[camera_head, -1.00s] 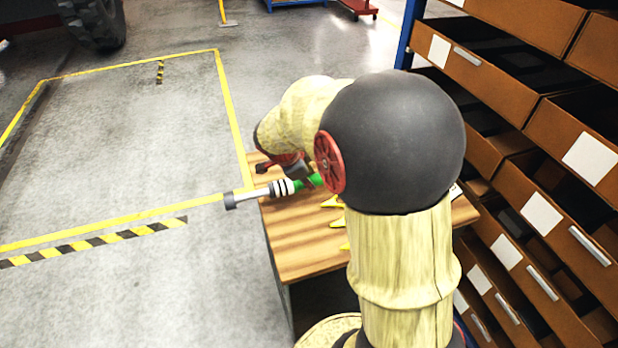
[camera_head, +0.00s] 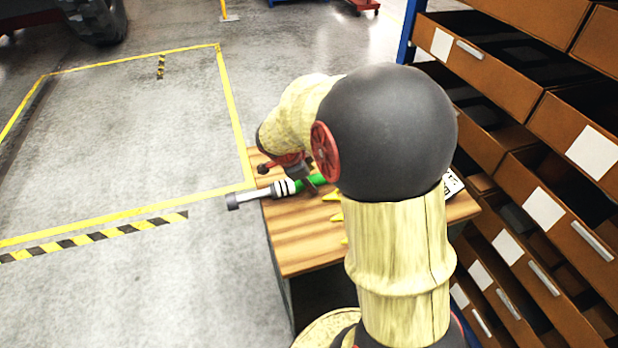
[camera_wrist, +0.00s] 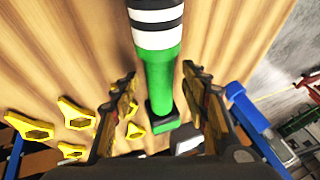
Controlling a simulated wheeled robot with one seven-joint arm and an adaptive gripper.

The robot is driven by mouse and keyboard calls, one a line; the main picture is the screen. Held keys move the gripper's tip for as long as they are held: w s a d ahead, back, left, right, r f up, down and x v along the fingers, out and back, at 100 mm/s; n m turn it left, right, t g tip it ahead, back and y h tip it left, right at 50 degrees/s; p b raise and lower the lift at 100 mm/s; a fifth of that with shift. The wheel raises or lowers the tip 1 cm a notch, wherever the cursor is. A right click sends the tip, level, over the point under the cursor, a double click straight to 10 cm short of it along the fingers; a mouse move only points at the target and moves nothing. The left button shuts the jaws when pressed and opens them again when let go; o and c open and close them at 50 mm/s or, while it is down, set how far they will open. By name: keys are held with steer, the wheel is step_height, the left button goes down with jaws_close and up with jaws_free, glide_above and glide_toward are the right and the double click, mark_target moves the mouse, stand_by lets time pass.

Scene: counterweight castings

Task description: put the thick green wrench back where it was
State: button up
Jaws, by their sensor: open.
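The thick green wrench (camera_head: 283,188) lies on a wooden table, its grey end sticking out past the table's left edge. It has a green handle and black and white bands. In the wrist view the green handle (camera_wrist: 162,68) runs between the two fingers of my gripper (camera_wrist: 158,74). The fingers are open, one on each side, with visible gaps to the handle. In the head view my gripper (camera_head: 304,174) is over the handle, partly hidden by my arm.
Several yellow hex-holed pieces (camera_wrist: 76,113) lie on the wooden table (camera_head: 297,250), left of my gripper in the wrist view. A rack of brown drawers (camera_head: 555,130) stands close on the right. The floor left of the table is open, with yellow marking lines.

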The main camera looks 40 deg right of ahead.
steer(key=w+p+v, duration=0.1)
steer(key=p+v, duration=0.2)
steer(key=v, duration=0.8)
steer(key=s+a+r+n+t+y, duration=0.2)
steer(key=s+a+r+n, duration=0.2)
steer(key=s+a+n, duration=0.3)
steer(key=s+a+r+n+t+y, duration=0.2)
steer(key=s+a+r+n, duration=0.3)
steer(key=a+n, duration=1)
steer(key=s+n+y, duration=0.1)
steer(key=s, duration=0.2)
steer(key=shift+s+n+t+y, duration=0.25)
steer(key=shift+n+t+y, duration=0.05)
steer(key=shift+n, duration=0.1)
steer(key=shift+a, duration=0.1)
